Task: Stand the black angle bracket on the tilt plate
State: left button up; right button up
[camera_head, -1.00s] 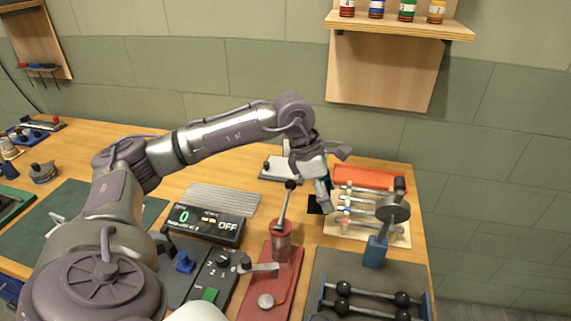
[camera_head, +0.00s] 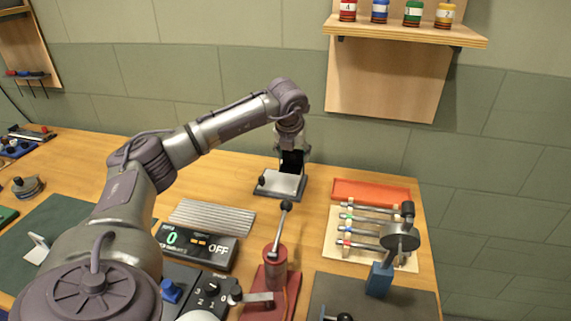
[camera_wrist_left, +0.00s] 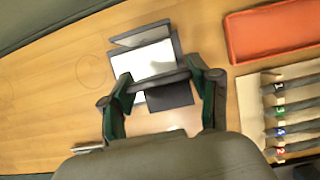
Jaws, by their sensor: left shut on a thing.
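The black angle bracket (camera_head: 292,161) is held in my left gripper (camera_head: 291,151), above the tilt plate (camera_head: 281,184). In the left wrist view the two fingers (camera_wrist_left: 163,82) are shut on opposite edges of the bracket (camera_wrist_left: 172,97). The tilt plate shows there as a pale surface with a dark rim (camera_wrist_left: 150,58), partly covered by the bracket. I cannot tell whether the bracket touches the plate. My right gripper is in neither view.
An orange tray (camera_head: 372,191) and a rack of numbered rods (camera_head: 340,236) stand to the right of the tilt plate. A red base with a lever (camera_head: 275,262), a display box reading OFF (camera_head: 197,243) and ribbed grey strips (camera_head: 212,216) lie in front.

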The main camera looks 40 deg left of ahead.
pick_arm(q)
send_over(286, 175)
notch_tip(286, 175, down, 3)
jog(key=shift+d+r+p, duration=0.1)
jog(key=shift+p, duration=0.25)
notch_tip(286, 175, down, 3)
jog(key=shift+f+p, duration=0.1)
jog(key=shift+p, duration=0.3)
jog(key=shift+f, duration=0.4)
jog(key=shift+f, duration=0.1)
jog(key=o, duration=1.3)
